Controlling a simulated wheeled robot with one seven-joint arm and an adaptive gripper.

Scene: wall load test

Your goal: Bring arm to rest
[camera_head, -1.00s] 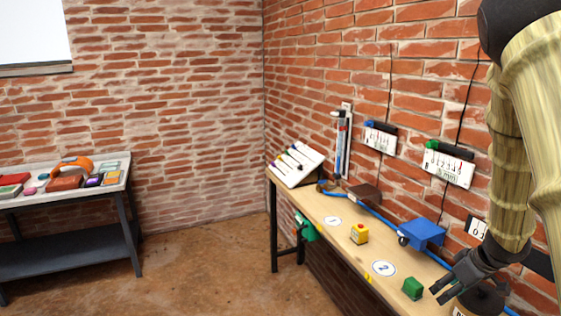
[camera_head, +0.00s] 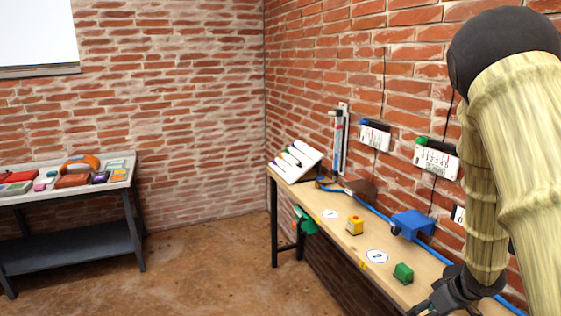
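My arm (camera_head: 490,170) hangs down at the right side of the head view, in front of the brick wall. My gripper (camera_head: 436,308) is dark and sits low over the near end of the wooden bench, close to the bottom edge of the picture. Its fingers are partly cut off by the frame edge, so how far apart they are is hard to tell. The green block (camera_head: 403,273) stands on the bench just beyond the gripper, apart from it.
The wooden bench (camera_head: 335,238) runs along the wall, with a blue box (camera_head: 412,224), a blue hose and numbered discs on it. Gauges (camera_head: 436,158) hang on the wall above. A grey table (camera_head: 130,187) with several items stands left. The floor between is clear.

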